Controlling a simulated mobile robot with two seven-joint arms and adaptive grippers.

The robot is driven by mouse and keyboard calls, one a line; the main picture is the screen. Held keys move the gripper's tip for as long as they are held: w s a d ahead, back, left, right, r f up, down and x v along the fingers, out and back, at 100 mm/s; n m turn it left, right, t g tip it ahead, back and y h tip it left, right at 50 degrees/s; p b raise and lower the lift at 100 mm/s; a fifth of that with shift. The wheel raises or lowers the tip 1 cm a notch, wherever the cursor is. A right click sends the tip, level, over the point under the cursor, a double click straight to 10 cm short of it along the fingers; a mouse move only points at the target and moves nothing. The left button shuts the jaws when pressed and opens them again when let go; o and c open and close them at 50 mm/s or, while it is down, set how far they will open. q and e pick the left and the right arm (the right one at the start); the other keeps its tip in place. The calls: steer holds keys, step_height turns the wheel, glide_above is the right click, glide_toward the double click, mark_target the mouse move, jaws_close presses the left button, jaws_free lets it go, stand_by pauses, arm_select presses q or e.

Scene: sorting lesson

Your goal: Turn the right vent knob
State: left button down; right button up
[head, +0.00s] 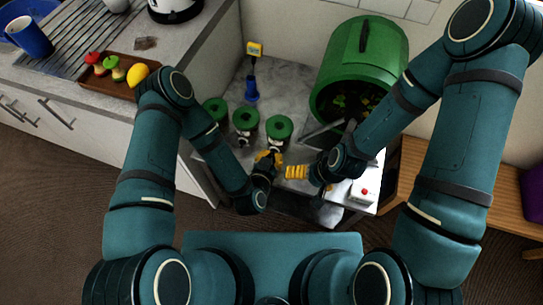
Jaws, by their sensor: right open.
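A green drum (372,55) with a dark, partly filled opening stands at the back right of the grey table. I cannot make out a vent knob on it; my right arm covers part of its lower right side. My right gripper (292,172) has yellow fingers and is open in front of the drum, a little below its opening. My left gripper (268,157), also with yellow fingers, is close to its left, just below the rightmost green-topped jar (279,128). Whether the left one is open or shut is not clear.
More green-topped jars (245,120) stand left of the grippers. A blue scoop-like thing (252,92) and a yellow tag (255,49) are behind them. A white box with a red button (364,191) is at right. A brown tray (106,83) with fruit is on the left counter.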

steer(key=shift+r, duration=0.1)
arm_select(q)
steer(key=shift+d+m+t+y+p, duration=0.15)
steer(key=shift+m+t+y+p, duration=0.15)
steer(key=shift+m+y+p, duration=0.75)
steer(key=shift+m+t+y, duration=0.4)
steer(key=shift+m+y, duration=0.05)
steer(key=shift+m, duration=0.8)
arm_select(e)
steer(key=shift+s+r, duration=0.25)
steer(key=shift+r, duration=0.95)
arm_select(q)
steer(key=c, duration=1.1)
jaws_free()
